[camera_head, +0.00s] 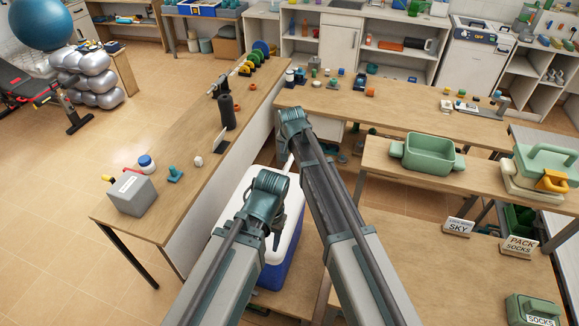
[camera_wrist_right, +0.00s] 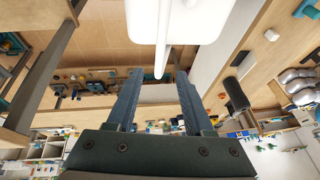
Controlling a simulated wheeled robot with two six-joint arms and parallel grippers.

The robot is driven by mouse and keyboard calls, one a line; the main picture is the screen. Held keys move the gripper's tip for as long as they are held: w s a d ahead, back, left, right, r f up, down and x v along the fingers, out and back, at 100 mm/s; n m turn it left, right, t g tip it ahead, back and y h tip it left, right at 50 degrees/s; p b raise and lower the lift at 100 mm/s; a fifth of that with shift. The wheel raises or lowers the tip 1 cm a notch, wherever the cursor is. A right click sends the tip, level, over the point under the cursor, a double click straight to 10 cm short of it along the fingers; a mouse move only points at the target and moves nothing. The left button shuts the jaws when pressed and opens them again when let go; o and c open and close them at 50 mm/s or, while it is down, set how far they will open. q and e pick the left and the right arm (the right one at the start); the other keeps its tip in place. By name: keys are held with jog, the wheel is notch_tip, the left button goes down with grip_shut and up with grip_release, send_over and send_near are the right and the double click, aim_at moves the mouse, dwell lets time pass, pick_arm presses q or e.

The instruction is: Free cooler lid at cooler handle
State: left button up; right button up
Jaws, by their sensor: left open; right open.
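The cooler (camera_head: 281,270) has a blue body and a white lid (camera_head: 228,198); it stands low between the benches, partly hidden by my arms. In the right wrist view, the white lid (camera_wrist_right: 195,20) fills the top, and a slim white handle bar (camera_wrist_right: 162,45) sticks down from it. My right gripper (camera_wrist_right: 159,75) is open, with the end of the bar between its fingertips; I see no finger touching it. In the head view, my right gripper (camera_head: 292,118) is at the cooler's far end. My left gripper (camera_head: 268,190) is open above the lid.
A long wooden bench (camera_head: 190,135) runs along the left, with a grey box (camera_head: 132,194) and a black cylinder (camera_head: 227,113) on it. Shelves on the right hold a green bin (camera_head: 428,155) and a green-lidded case (camera_head: 545,165). Open tiled floor (camera_head: 50,215) lies at left.

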aim_at(289, 163)
jog(key=b+x, duration=0.8)
jog(key=x, duration=0.2)
jog(key=shift+r, duration=0.1)
jog(key=shift+c, duration=0.3)
grip_shut()
jog(key=shift+s, duration=0.1)
dwell(0.8)
